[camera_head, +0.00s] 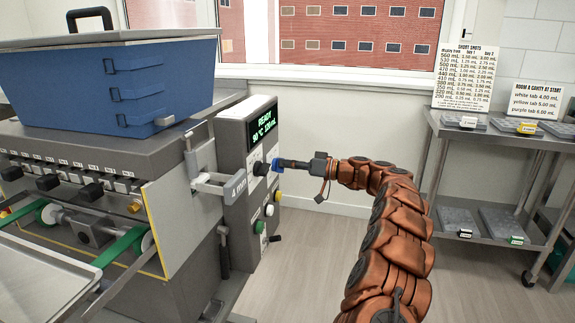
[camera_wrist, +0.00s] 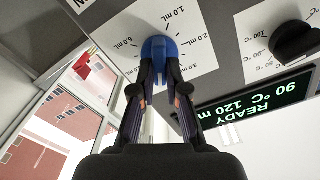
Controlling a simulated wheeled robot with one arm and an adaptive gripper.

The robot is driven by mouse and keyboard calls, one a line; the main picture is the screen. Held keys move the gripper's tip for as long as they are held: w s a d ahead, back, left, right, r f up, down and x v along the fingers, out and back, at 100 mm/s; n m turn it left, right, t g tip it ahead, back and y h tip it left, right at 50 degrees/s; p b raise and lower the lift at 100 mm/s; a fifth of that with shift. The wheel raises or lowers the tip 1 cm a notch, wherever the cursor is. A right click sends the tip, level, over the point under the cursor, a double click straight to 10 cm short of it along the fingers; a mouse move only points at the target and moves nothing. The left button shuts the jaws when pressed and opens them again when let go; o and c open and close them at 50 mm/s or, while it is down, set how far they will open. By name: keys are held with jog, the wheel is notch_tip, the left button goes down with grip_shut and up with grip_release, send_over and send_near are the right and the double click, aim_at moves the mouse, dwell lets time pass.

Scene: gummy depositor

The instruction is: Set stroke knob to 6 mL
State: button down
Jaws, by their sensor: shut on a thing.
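The blue stroke knob (camera_wrist: 158,47) sits on a white dial plate (camera_wrist: 203,52) with mL marks around it. My gripper (camera_wrist: 160,75) is shut on the blue knob, one finger on each side. In the head view the gripper (camera_head: 283,164) reaches the knob (camera_head: 275,165) from the right. I cannot tell where the knob's pointer stands.
A black knob (camera_wrist: 293,40) on a temperature dial is beside the blue one. The green display (camera_head: 262,128) reads READY, 90 °C and 120 mL. A metal bracket (camera_head: 213,181) juts out left of the control panel. Signs (camera_head: 465,75) stand on a shelf at right. The floor is clear.

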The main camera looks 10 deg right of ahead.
jog(key=shift+m, duration=0.4)
jog(key=m+p, duration=0.4)
jog(key=m, duration=0.3)
jog(key=m+p, duration=0.4)
jog(key=m, duration=0.2)
jog(key=f+m+p, duration=0.1)
jog(key=m+p, duration=0.3)
jog(key=m, duration=0.3)
jog(key=shift+w+d+m, duration=0.15)
jog(key=shift+m, duration=0.15)
dwell(0.4)
jog(key=c, duration=1.2)
grip_release()
jog(key=shift+f, duration=0.15)
